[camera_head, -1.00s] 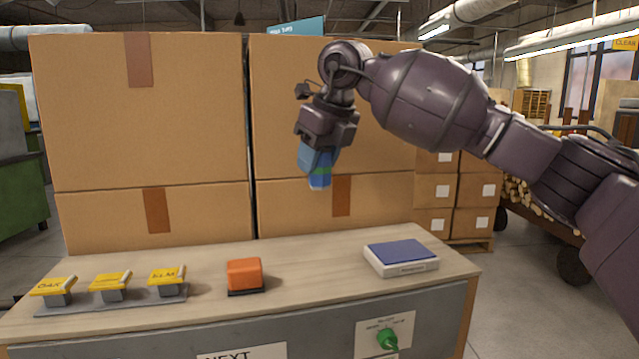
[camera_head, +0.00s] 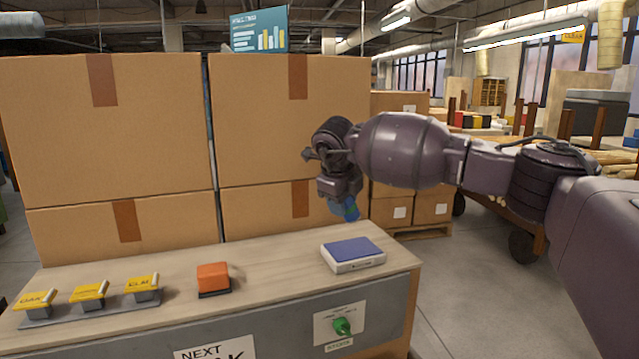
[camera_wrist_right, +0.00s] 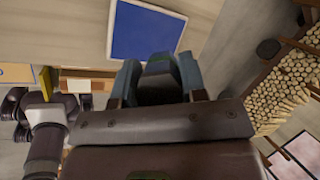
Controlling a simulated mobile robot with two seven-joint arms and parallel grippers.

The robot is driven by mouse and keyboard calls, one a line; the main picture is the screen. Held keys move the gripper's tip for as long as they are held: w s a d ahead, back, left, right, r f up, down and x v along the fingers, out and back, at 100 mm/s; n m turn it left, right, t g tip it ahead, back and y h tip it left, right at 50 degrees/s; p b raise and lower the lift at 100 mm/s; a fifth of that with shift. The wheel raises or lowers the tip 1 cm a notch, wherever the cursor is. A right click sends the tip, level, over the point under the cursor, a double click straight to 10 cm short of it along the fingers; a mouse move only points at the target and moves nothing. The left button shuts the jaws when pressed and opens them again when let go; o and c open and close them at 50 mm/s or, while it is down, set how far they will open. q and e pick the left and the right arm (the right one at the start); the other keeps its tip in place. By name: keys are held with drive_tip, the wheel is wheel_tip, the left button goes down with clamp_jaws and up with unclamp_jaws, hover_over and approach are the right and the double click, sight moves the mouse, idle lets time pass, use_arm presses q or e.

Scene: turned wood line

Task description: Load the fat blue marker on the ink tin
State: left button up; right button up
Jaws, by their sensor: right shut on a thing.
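The ink tin (camera_head: 352,261) is a flat pale box with a blue top, lying at the right end of the table. Its blue top also shows in the right wrist view (camera_wrist_right: 146,32). My left gripper is not in view.
An orange block (camera_head: 212,277) on a dark base stands mid-table. A grey rack (camera_head: 92,311) with several yellow labelled stamps is at the left. Large cardboard boxes (camera_head: 105,135) stand behind. The tabletop between block and tin is clear.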

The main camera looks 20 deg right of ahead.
drive_tip(key=shift+w+n+h, duration=0.3)
drive_tip(key=shift+w+f+h, duration=0.1)
drive_tip(key=shift+h, duration=0.2)
drive_tip(key=shift+f, duration=0.45)
wheel_tip(320, 180, down, 3)
drive_tip(key=shift+r+b, duration=0.2)
drive_tip(key=shift+b, duration=0.5)
drive_tip(key=shift+f, duration=0.4)
drive_tip(key=shift+f+b, duration=0.45)
drive_tip(key=shift+f, duration=0.2)
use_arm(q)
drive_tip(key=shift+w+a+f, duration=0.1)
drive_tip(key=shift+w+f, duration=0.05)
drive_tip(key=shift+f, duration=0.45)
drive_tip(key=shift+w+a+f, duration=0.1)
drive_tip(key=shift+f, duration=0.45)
use_arm(e)
drive_tip(key=shift+f, duration=0.15)
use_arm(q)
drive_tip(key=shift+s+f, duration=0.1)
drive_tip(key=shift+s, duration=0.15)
use_arm(e)
drive_tip(key=shift+f, duration=0.15)
